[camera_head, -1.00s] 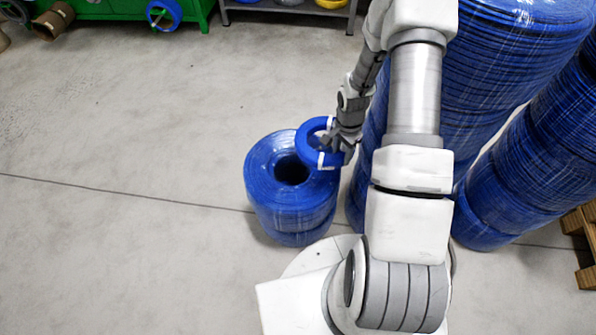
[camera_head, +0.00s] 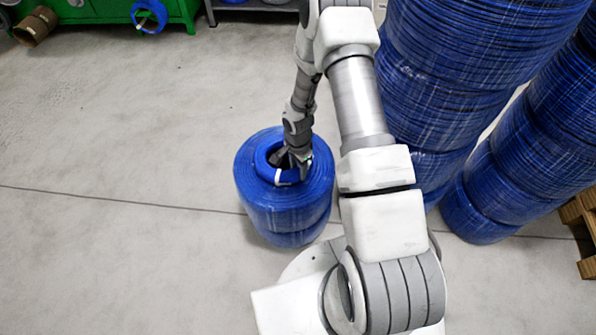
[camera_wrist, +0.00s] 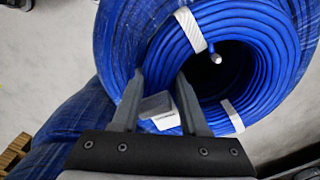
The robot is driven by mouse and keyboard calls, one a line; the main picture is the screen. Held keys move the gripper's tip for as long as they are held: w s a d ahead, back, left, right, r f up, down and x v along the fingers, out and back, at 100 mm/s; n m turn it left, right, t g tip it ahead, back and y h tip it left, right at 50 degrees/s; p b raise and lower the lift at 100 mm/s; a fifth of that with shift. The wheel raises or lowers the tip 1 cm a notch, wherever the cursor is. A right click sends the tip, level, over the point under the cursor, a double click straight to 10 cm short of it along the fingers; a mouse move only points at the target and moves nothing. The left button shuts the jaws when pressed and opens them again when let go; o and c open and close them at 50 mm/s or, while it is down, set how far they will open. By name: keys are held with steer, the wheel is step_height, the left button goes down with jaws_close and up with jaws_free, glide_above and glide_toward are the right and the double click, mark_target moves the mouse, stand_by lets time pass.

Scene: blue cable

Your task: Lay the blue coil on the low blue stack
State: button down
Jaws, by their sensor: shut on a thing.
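The small blue coil (camera_head: 262,163) with white bands is over the top of the low blue stack (camera_head: 285,218), near its centre hole. My gripper (camera_head: 291,172) is shut on the right side of the coil's ring. In the wrist view my gripper (camera_wrist: 162,97) has its fingers on either side of the coil's wall, and the coil (camera_wrist: 262,32) shows its white bands and a loose cable end. The film-wrapped stack (camera_wrist: 122,45) shows behind and left of it. I cannot tell whether the coil touches the stack's top. My gripper and wrist hide part of the coil.
Tall blue stacks (camera_head: 430,110) stand close on the right of my arm, with a wooden pallet (camera_head: 580,222) at the right edge. A green bench (camera_head: 178,12) is at the back left. The floor (camera_head: 120,130) on the left is clear.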

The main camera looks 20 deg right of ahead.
steer(key=shift+f, duration=0.2)
steer(key=shift+c, duration=2.1)
jaws_free()
steer(key=s+r+n+t+p, duration=0.1)
steer(key=s+r+n+p, duration=0.15)
steer(key=r, duration=1.65)
steer(key=s+r+n+t+p, duration=0.15)
steer(key=r+n, duration=0.25)
steer(key=r, duration=1.5)
steer(key=s+a+r+n+t, duration=0.2)
steer(key=s+r+n, duration=0.5)
steer(key=s+r, duration=0.6)
steer(key=s+t, duration=0.1)
steer(key=s, duration=0.2)
steer(key=shift+s+r, duration=0.2)
